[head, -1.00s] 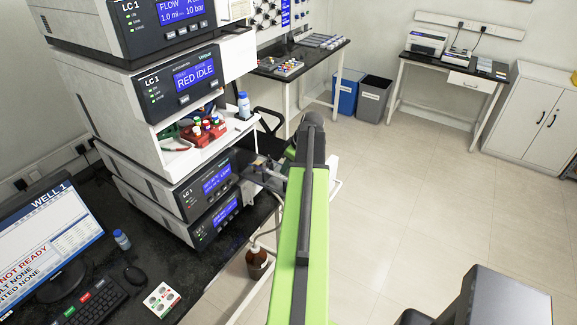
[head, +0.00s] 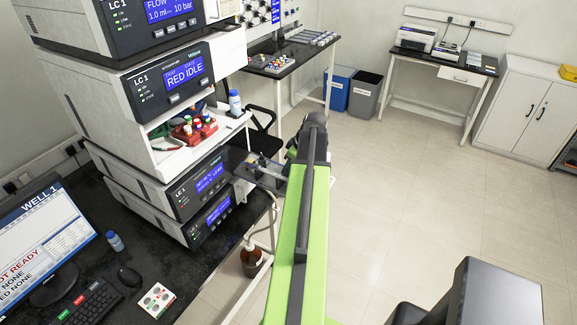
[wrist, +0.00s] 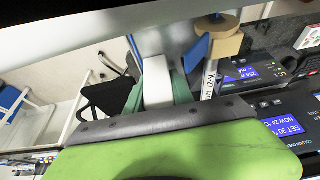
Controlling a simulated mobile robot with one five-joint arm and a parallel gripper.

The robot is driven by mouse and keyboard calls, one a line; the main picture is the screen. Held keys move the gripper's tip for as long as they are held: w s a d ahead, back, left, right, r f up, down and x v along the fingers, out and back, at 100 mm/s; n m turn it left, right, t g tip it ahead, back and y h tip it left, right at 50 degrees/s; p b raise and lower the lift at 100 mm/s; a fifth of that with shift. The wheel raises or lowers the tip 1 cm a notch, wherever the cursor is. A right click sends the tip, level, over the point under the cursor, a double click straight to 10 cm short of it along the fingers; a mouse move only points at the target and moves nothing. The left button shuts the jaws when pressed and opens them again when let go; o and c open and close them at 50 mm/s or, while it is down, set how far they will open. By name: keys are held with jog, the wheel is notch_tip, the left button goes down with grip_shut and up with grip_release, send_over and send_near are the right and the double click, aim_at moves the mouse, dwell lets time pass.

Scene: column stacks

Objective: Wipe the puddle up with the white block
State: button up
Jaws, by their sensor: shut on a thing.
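A white block (wrist: 157,82) is held upright between the green fingers of my gripper (wrist: 158,85) in the wrist view. In the head view my gripper (head: 264,170) is small and partly hidden by my green arm, beside the lower LC 1 units (head: 190,192) and past the bench edge. I cannot make out a puddle in either view.
A white shelf in the stack holds a red vial rack (head: 194,130) and a blue-capped bottle (head: 235,103). Floor at right is clear.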

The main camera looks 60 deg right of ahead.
aim_at(276, 168)
jog(key=shift+w, duration=1)
jog(key=shift+w, duration=0.1)
jog(key=shift+w, duration=1.05)
jog(key=shift+s, duration=2.3)
jog(key=shift+w, duration=1.15)
jog(key=shift+w, duration=0.1)
jog(key=shift+w, duration=1.05)
